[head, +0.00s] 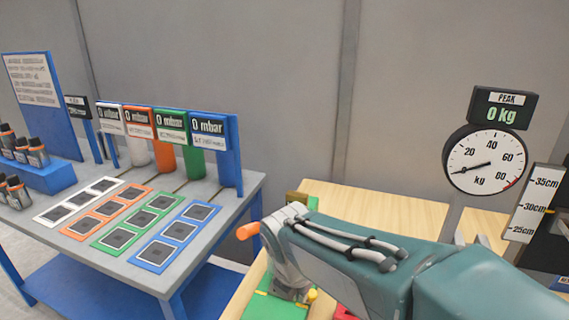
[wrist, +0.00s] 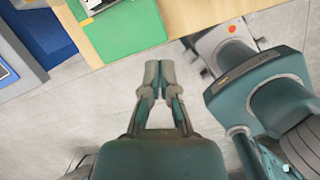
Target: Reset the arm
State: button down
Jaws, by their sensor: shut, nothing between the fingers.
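My gripper (wrist: 159,74) shows in the wrist view with its two fingers together, shut and empty. Below it is grey floor, just off the front edge of a wooden table (wrist: 200,12). A green board (wrist: 125,30) lies on that table ahead of the fingertips. In the head view my teal arm reaches across the lower right, and the fingers are not clearly visible there.
A round kg dial (head: 484,160) and a height scale (head: 533,203) stand at the right, over the wooden table.

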jog(key=s+d+r+m+t, duration=0.1)
jog(key=s+d+m, duration=0.3)
jog(key=m, duration=0.5)
jog(key=s+d+r+m+t, duration=0.1)
jog(key=s+d+m, duration=0.3)
jog(key=m, duration=0.5)
jog(key=s+d+r+m+t+y, duration=0.1)
jog(key=s+d+m, duration=0.3)
jog(key=m, duration=0.6)
jog(key=shift+s+d+r, duration=0.15)
jog(key=shift+s+r, duration=0.05)
jog(key=shift+r, duration=0.35)
